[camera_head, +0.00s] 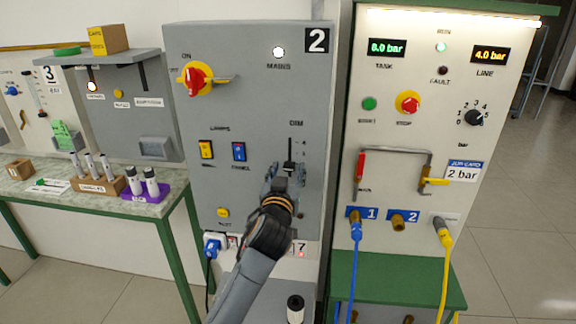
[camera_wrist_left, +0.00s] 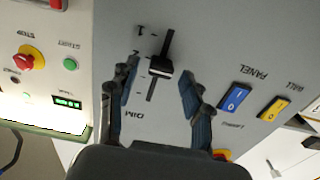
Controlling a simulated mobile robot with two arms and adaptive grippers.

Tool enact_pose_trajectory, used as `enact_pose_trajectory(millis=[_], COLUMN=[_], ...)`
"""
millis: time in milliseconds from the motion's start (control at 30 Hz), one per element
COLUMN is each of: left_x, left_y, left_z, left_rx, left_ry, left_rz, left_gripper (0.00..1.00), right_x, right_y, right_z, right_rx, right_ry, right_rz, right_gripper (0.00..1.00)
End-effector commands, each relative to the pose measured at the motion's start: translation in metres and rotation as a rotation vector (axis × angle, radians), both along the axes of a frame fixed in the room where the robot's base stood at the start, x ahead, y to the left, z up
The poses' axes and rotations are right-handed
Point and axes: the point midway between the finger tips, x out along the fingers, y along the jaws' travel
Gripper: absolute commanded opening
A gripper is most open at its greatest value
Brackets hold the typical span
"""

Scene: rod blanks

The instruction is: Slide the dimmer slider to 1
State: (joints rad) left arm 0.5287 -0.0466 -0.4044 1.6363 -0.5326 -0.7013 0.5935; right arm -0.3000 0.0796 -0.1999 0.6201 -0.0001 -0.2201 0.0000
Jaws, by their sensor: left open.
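The dimmer slider, a dark knob (camera_head: 289,166) on a vertical slot under the "DIM" label, is on the grey panel marked 2. The wrist view, which is turned upside down, shows the knob (camera_wrist_left: 160,68) partway along its slot, close to the mark that looks like 2; the mark 1 is further toward the top of that picture. My left gripper (camera_head: 286,174) is at the slider, and its lower part covers the lower slot in the head view. In the wrist view its fingers (camera_wrist_left: 158,84) are open, one on each side of the knob, with gaps visible.
On the same panel are a yellow switch (camera_head: 206,149), a blue switch (camera_head: 239,151) and a red rotary knob (camera_head: 195,79). To the right stands a panel with a red-handled pipe (camera_head: 361,168) and hoses. A bench (camera_head: 60,197) with small parts is at left.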

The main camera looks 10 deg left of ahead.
Motion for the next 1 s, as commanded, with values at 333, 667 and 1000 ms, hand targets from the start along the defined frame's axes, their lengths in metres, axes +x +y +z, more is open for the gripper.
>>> enact_pose_trajectory(millis=[333,667,1000], left_x=[0.0121,0.0118,0.0116], left_y=[-0.0005,-0.0005,-0.0007], left_z=[-0.0006,-0.0004,-0.0063], left_rx=[-0.001,-0.001,-0.002], left_ry=[0.001,0.001,0.002], left_rz=[-0.001,-0.001,-0.001], left_gripper=[0.49,0.08,0.0], right_x=[0.0,0.0,0.0001], right_y=[0.0001,0.0001,0.0001], right_z=[0.0029,0.0028,-0.002], right_rx=[0.0,0.0,0.0], right_ry=[0.0,0.0,0.0], right_rz=[0.0,0.0,0.0], right_gripper=[0.4,0.4,0.4])
